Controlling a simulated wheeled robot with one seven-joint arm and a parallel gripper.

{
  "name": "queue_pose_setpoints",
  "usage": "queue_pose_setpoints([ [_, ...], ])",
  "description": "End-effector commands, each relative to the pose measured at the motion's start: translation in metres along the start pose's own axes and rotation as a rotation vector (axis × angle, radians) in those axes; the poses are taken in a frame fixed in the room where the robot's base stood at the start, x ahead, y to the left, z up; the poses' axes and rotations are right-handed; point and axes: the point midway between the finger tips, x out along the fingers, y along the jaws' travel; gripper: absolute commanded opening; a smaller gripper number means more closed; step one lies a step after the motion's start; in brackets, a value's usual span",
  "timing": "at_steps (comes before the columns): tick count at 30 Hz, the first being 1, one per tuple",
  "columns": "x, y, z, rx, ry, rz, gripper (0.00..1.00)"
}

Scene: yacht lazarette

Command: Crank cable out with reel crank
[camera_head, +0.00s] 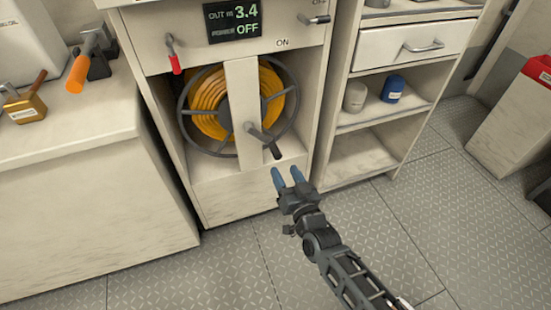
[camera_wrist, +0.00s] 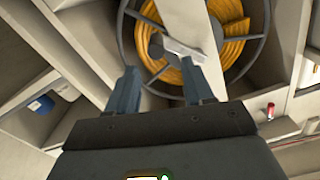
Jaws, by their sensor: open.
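The cable reel (camera_head: 205,103) holds coiled orange cable (camera_head: 273,88) inside a cabinet, behind a pale upright post. The reel crank (camera_head: 264,139) sticks out at the post's lower front, with a dark handle. My gripper (camera_head: 287,178) has blue-grey fingers and is open and empty, just below and right of the crank, apart from it. In the wrist view, the fingers (camera_wrist: 162,92) point toward the reel (camera_wrist: 262,42), and the crank (camera_wrist: 180,50) shows just beyond them. The panel display (camera_head: 233,21) reads "OUT 3.4" and "OFF".
A red-handled lever (camera_head: 174,57) hangs on the panel's left. Another lever (camera_head: 315,19) sits by the OFF mark, with ON below. Shelves with canisters (camera_head: 392,89) stand right. A workbench (camera_head: 70,135) with tools stands left. The metal floor is clear around my arm.

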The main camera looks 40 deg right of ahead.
Motion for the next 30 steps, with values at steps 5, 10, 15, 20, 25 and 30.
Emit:
queue_pose_setpoints([
  [5, 0.021, 0.005, 0.003, 0.007, 0.012, 0.009, 0.52],
  [10, 0.04, 0.005, 0.002, 0.007, 0.014, 0.009, 0.52],
  [15, 0.067, 0.006, 0.002, 0.007, 0.013, 0.009, 0.52],
  [20, 0.086, 0.006, 0.002, 0.007, 0.011, 0.008, 0.52],
  [25, 0.095, 0.006, 0.002, 0.008, 0.01, 0.009, 0.52],
  [30, 0.096, 0.006, 0.002, 0.007, 0.01, 0.009, 0.52],
])
